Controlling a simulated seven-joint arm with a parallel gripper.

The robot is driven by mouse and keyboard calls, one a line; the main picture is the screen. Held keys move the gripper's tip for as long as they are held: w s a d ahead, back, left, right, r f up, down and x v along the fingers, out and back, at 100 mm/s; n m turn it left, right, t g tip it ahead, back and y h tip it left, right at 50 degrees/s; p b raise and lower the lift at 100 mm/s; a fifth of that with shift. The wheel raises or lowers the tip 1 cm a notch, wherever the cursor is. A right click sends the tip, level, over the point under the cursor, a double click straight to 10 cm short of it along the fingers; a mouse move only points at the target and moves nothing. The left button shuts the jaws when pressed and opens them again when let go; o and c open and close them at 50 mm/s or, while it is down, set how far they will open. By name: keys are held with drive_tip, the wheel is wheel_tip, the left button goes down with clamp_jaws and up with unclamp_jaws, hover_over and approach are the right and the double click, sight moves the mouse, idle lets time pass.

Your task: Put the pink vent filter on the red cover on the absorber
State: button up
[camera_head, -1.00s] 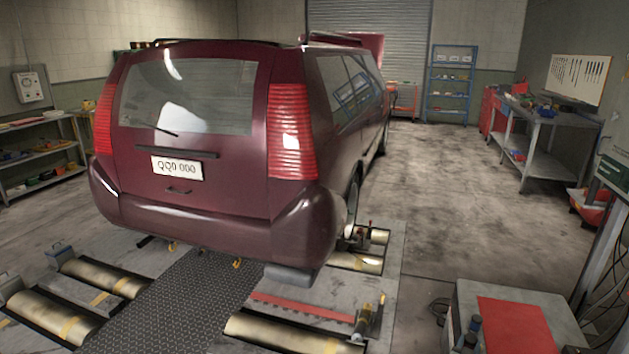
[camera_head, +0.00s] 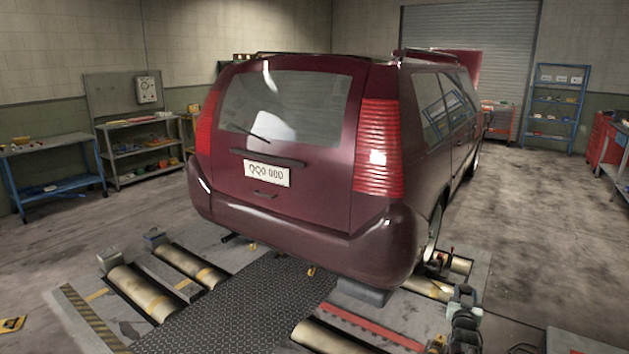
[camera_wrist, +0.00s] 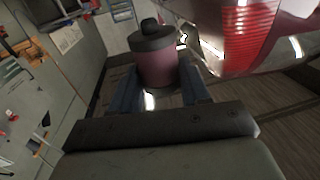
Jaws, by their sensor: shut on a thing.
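A pink cylinder with a dark grey cap and knob, seemingly the vent filter (camera_wrist: 158,68), is upright in the wrist view. My gripper (camera_wrist: 161,88) is shut on it, with one dark finger on each side. In the head view, a dark jointed shape at the lower right looks like part of my arm; the filter cannot be made out there. The red cover and the absorber cannot be made out in the current views. A grey edge shows at the bottom right of the head view.
A dark red car (camera_head: 300,160) stands at the metal rollers (camera_head: 148,292), with a treadplate (camera_head: 235,305) between them. Its tail light (camera_wrist: 250,35) is close by in the wrist view. A blue bench (camera_head: 55,150) and shelves line the left wall. Open floor lies right of the car.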

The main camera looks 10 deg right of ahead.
drive_tip(key=w+a+r+n+t+y, duration=0.1)
drive_tip(key=a+r, duration=0.6)
drive_tip(key=a, duration=0.8)
drive_tip(key=w+a+r+n+t+y, duration=0.1)
drive_tip(key=w+a+r+n+y, duration=0.2)
drive_tip(key=a, duration=1.2)
drive_tip(key=w+a+r+n+t+y, duration=0.1)
drive_tip(key=w+a+r+n+y, duration=0.2)
drive_tip(key=a, duration=1.2)
drive_tip(key=w+r+y, duration=0.3)
drive_tip(key=w+r, duration=0.3)
drive_tip(key=r, duration=0.2)
drive_tip(key=shift+w, duration=0.15)
drive_tip(key=shift+r, duration=0.1)
